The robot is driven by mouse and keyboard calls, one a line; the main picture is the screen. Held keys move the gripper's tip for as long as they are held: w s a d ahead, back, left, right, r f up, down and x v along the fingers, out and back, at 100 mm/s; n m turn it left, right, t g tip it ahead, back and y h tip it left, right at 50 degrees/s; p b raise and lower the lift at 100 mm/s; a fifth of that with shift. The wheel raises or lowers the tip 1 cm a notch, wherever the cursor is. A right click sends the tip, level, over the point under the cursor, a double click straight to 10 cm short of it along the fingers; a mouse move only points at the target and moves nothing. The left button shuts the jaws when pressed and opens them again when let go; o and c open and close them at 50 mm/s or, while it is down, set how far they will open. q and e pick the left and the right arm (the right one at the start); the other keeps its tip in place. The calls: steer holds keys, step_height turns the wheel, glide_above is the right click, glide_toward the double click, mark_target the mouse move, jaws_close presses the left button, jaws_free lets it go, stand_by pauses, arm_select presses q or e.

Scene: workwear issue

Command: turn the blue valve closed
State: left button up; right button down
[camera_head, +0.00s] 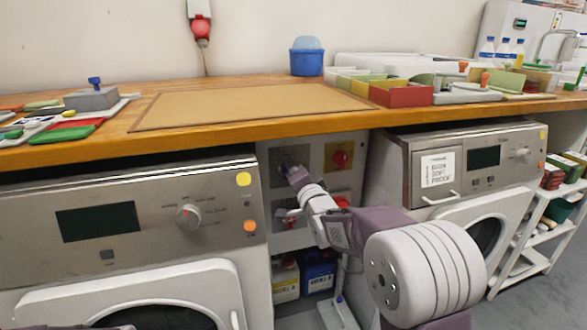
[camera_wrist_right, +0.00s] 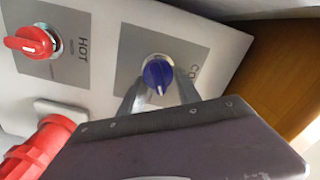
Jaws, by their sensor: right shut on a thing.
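The blue valve (camera_wrist_right: 157,73) is a round knob with a white pointer line, on a grey plate marked with letters starting "CO". In the right wrist view its pointer runs toward the picture's bottom, toward my gripper body. My right gripper (camera_wrist_right: 158,88) has a finger on each side of the knob and is shut on it. In the head view my right gripper (camera_head: 287,170) reaches the wall panel between the two machines, and the valve is mostly hidden behind it.
A red valve on the HOT plate (camera_wrist_right: 30,42) sits beside the blue one; in the head view it is right of my gripper (camera_head: 341,158). A red plug (camera_wrist_right: 40,145) juts out below. Washing machines (camera_head: 140,225) (camera_head: 480,190) flank the panel, under a wooden worktop (camera_head: 230,130).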

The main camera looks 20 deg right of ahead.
steer(key=m, duration=0.3)
steer(key=m+p, duration=0.1)
steer(key=m, duration=0.1)
steer(key=shift+d+f+m, duration=0.1)
steer(key=shift+f+m, duration=0.2)
stand_by(0.4)
steer(key=c, duration=0.9)
jaws_free()
steer(key=shift+o, duration=0.2)
